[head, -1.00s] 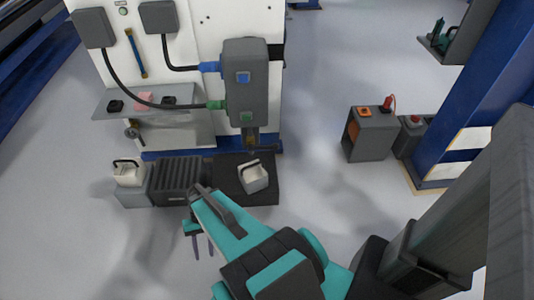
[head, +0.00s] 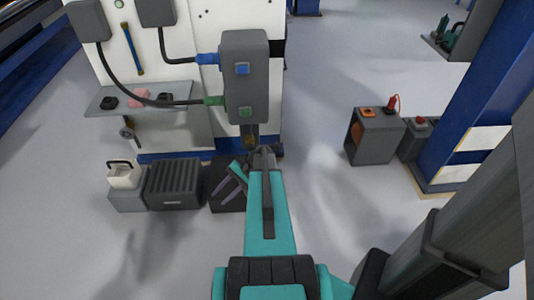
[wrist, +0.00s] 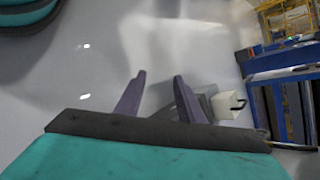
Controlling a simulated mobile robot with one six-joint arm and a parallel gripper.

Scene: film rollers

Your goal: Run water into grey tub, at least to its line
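My gripper (head: 222,190) is open and empty over the black pad (head: 217,170) below the wall unit. In the wrist view its two purple fingers (wrist: 160,76) stand apart with bare floor between them. The light grey tub with a handle, seen on this pad a second ago, is now hidden behind my arm in the head view. A brass-coloured tap (head: 249,141) shows under the grey wall box (head: 245,78), partly covered by my arm. No water or fill line can be made out.
A cream tub (head: 124,176) with a dark handle stands on a grey block at left, beside a dark ribbed box (head: 174,183). A shelf (head: 180,97) juts from the wall. A grey box (head: 376,138) stands at right. Floor between is clear.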

